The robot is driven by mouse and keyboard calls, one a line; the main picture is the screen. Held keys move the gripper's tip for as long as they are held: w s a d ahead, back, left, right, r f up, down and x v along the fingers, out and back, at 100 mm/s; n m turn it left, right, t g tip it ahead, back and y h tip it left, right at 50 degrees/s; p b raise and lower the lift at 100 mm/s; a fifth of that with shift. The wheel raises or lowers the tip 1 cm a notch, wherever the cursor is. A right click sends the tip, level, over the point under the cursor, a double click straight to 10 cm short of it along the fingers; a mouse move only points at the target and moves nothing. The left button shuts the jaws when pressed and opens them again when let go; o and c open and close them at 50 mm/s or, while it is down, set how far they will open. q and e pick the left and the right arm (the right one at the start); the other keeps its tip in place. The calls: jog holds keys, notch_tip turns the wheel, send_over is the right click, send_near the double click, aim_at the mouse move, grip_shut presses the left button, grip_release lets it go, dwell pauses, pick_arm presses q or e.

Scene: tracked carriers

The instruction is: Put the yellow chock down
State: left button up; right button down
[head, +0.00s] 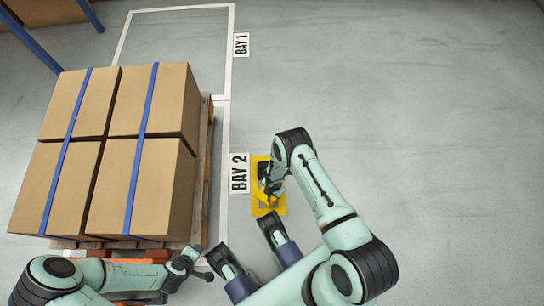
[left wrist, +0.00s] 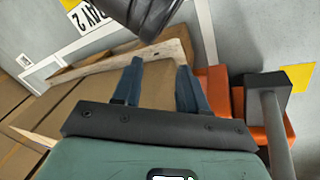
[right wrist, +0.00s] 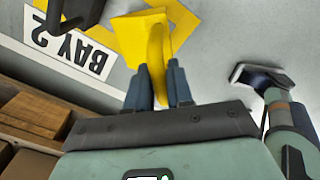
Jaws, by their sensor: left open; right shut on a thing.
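The yellow chock (right wrist: 156,55) shows in the right wrist view between the fingers of my right gripper (right wrist: 160,68), which is shut on it. In the head view my right gripper (head: 270,184) is low by the BAY 2 sign, with the chock (head: 268,197) partly hidden under it. I cannot tell whether the chock touches the floor. My left gripper (left wrist: 158,66) is open and empty, by the near edge of the loaded pallet. In the head view the left gripper (head: 190,264) is at the lower left.
Strapped cartons (head: 150,110) stand on a wooden pallet (head: 205,150) at the left. Orange parts (head: 140,258) show at its near end. A BAY 2 sign (head: 239,173) and white lines (head: 226,120) mark the floor. Yellow marking (head: 257,163) surrounds the chock's spot. The right floor is clear.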

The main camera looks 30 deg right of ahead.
aim_at(268, 202)
notch_tip(268, 202, down, 2)
jog(key=shift+f, duration=0.1)
notch_tip(268, 202, down, 4)
jog(key=b, duration=0.3)
jog(key=shift+f, duration=0.2)
pick_arm(q)
jog(key=s+a+f+g, duration=0.1)
jog(key=s+f+g, duration=0.1)
jog(key=s+f, duration=0.3)
jog(key=shift+s+a+f, duration=0.15)
jog(key=shift+s+f, duration=0.25)
jog(key=shift+f, duration=0.05)
pick_arm(e)
jog(key=shift+w, duration=0.1)
jog(key=c, duration=1)
grip_release()
